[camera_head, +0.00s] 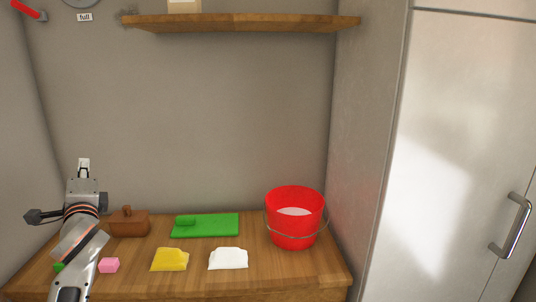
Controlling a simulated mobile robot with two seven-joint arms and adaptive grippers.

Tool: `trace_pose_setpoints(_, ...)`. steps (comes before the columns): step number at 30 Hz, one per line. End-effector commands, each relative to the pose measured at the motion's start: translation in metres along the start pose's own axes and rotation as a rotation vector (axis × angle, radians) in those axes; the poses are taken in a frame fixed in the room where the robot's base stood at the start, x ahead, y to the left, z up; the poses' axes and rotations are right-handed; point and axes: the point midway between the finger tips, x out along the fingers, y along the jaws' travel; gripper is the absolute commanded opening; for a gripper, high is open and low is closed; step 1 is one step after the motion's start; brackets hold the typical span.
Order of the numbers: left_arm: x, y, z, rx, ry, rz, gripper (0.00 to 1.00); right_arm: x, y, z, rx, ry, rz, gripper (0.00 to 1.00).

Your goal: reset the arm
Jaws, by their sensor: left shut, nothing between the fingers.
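My left arm comes in from the lower left, over the left end of the wooden counter (200,287). My left gripper (84,163) points up and away, in front of the grey wall (200,120). It is shut and holds nothing. It appears above the counter things and apart from them. My right gripper does not show in the head view.
A shelf (240,22) hangs above; a white cabinet (460,130) stands right.

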Motion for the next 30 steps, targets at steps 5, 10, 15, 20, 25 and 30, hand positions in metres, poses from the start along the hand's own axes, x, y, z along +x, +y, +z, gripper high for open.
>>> trace_pose_setpoints(5, -0.075, 0.101, -0.029, -0.158, 0.078, 0.219, 0.0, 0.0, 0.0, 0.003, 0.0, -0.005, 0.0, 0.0)
trace_pose_setpoints(10, -0.159, 0.181, -0.042, -0.304, 0.105, 0.446, 0.0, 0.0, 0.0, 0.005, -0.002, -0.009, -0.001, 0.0)
trace_pose_setpoints(15, -0.253, 0.245, -0.041, -0.43, 0.087, 0.679, 0.0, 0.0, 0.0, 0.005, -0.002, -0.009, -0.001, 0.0)
trace_pose_setpoints(20, -0.321, 0.278, -0.033, -0.508, 0.047, 0.842, 0.0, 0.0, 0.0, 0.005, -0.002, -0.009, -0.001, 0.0)
trace_pose_setpoints(25, -0.376, 0.298, -0.023, -0.56, 0.0, 0.969, 0.0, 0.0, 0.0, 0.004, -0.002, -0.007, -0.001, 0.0)
trace_pose_setpoints(30, -0.424, 0.31, -0.011, -0.599, -0.05, 1.078, 0.0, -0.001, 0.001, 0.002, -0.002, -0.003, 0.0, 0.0)
